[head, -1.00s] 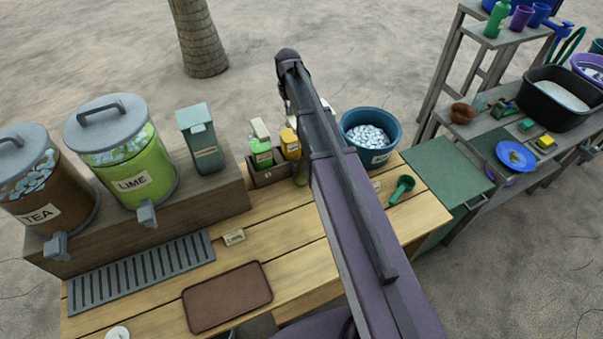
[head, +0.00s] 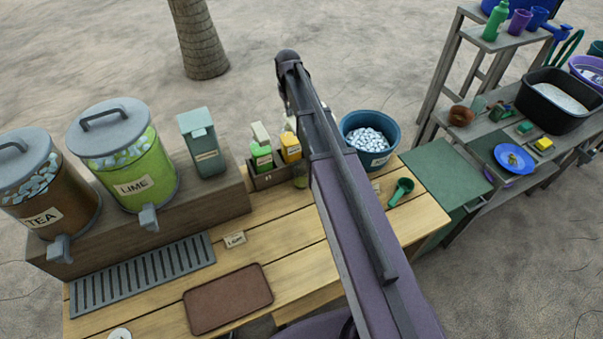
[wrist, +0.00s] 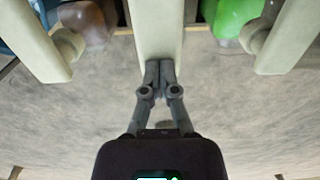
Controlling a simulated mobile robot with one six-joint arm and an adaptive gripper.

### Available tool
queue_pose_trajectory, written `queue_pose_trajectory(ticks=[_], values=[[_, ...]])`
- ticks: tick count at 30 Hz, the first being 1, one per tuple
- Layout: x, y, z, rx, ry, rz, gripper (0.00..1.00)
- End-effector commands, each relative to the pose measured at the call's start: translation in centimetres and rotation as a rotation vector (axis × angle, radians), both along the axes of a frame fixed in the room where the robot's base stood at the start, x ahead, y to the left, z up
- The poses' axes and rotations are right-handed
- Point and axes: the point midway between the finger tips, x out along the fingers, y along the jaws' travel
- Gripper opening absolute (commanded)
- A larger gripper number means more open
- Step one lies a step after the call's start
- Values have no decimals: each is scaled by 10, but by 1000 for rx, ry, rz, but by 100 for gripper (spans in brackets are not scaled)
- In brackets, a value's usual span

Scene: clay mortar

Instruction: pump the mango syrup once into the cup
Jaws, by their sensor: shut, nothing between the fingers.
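The yellow syrup bottle (head: 291,150), whose label I cannot read, stands between the green bottle (head: 261,157) and my arm in the head view. Its cream pump head is partly hidden by my arm. A small clear cup (head: 300,177) stands in front of it, also partly covered. In the wrist view my gripper (wrist: 159,70) is shut and empty, with its fingertips at the middle cream pump head (wrist: 156,28). I cannot tell whether they touch it. The gripper is hidden in the head view.
A wooden caddy (head: 266,181) holds the bottles. A teal ice bucket (head: 385,153) and green scoop (head: 400,190) are to the right. Tea (head: 45,200) and lime (head: 150,188) dispensers stand left. A brown tray (head: 228,298) lies in front. Other pump heads flank my fingers in the wrist view.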

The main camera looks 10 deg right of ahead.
Motion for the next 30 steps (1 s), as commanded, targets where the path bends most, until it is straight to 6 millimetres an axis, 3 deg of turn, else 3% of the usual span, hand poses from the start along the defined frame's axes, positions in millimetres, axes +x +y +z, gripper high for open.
queue_pose_trajectory(ticks=[15,30], values=[[0,0,24,0,0,0,0],[0,0,25,0,-1,0,0]])
